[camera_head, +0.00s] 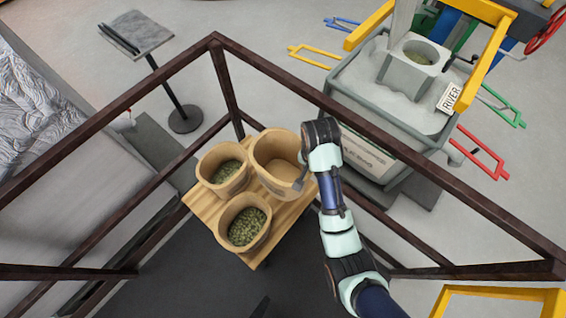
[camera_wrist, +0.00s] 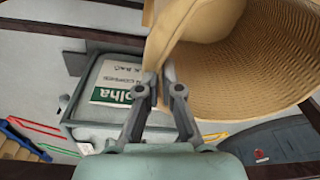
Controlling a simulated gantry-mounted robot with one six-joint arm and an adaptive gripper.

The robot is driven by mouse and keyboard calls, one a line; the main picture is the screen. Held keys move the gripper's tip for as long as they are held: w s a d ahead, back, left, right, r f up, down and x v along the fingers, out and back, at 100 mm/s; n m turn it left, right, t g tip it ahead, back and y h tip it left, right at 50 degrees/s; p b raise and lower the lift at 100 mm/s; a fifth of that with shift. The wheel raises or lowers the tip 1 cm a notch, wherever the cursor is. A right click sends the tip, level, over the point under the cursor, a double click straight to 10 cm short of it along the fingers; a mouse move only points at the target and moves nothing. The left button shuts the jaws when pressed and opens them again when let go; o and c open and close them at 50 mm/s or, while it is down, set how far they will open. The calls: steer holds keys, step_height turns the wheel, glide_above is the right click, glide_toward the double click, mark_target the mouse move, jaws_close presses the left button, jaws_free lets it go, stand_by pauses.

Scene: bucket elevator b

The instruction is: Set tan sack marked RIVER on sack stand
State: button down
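An empty tan sack (camera_head: 268,151) with an open top is at the back right of the slatted wooden stand (camera_head: 190,202); I cannot tell whether its base touches the boards. My gripper (camera_head: 299,185) is at its right rim. In the wrist view the two fingers (camera_wrist: 159,80) are closed on the rim of this sack (camera_wrist: 250,65), one on each side of the wall. No lettering shows on the sack, so I cannot read a RIVER mark on it. Two other tan sacks, at the left (camera_head: 224,151) and at the front (camera_head: 240,207), hold green material and stand on the wooden boards.
A dark metal railing (camera_head: 270,77) runs around the platform. Beyond it, a grey bin (camera_head: 345,95) carries a white RIVER sign (camera_head: 451,97) and stands among coloured handles. A small pedestal table (camera_head: 155,35) stands at the upper left. Grey floor lies between them.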

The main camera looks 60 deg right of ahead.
step_height(320, 180, down, 20)
steer(key=b, duration=0.6)
steer(key=shift+b, duration=0.3)
steer(key=shift+f, duration=0.15)
steer(key=c, duration=1.3)
jaws_free()
steer(key=r+p, duration=0.1)
steer(key=r, duration=0.3)
steer(key=r+p, duration=0.1)
steer(key=r, duration=0.3)
steer(key=a+r+p, duration=0.1)
steer(key=r+p, duration=0.1)
steer(key=r, duration=0.2)
steer(key=shift+s+r, duration=0.15)
steer(key=shift+s, duration=0.05)
